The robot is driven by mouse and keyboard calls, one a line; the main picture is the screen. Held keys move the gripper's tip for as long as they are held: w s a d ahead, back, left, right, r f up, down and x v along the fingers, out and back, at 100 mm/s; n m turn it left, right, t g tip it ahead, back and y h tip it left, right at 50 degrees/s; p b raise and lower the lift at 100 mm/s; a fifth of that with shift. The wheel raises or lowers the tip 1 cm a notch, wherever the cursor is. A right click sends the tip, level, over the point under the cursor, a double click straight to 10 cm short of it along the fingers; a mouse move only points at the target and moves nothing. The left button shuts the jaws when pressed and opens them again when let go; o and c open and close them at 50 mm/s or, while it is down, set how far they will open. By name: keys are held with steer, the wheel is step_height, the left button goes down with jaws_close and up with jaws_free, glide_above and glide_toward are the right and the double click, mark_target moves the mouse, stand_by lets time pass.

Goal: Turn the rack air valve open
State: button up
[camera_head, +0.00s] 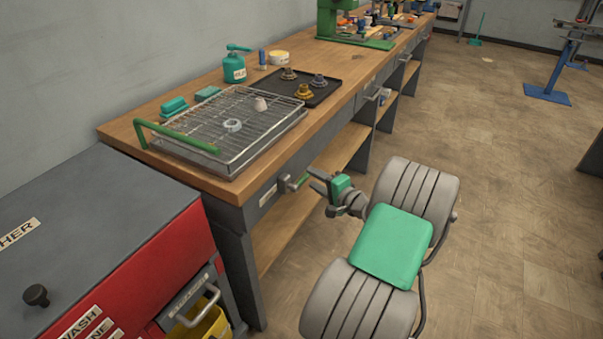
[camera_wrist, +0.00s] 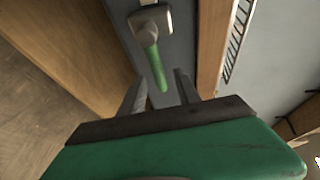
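The rack air valve (camera_head: 286,183) is on the front edge of the wooden bench, beside a pale label plate. It has a metal body and a green lever. In the wrist view the valve's metal body (camera_wrist: 150,19) is at the top, and its green lever (camera_wrist: 155,66) points down the picture toward my gripper. My gripper (camera_head: 314,180) is just right of the valve in the head view. Its two fingers (camera_wrist: 160,88) are apart, with the lever's end in line between them. I cannot tell whether they touch the lever.
A wire drying rack (camera_head: 235,125) with a green bar sits on the bench (camera_head: 330,60) above the valve. A black tray (camera_head: 325,88) with metal parts lies behind it. The red washer cabinet (camera_head: 150,265) stands at the left.

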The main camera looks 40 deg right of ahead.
mark_target(308, 175)
steer(key=w, duration=0.3)
steer(key=w+d+f, duration=0.1)
steer(key=shift+w, duration=0.15)
steer(key=shift+c, duration=0.3)
jaws_close()
steer(key=shift+a, duration=0.1)
stand_by(0.7)
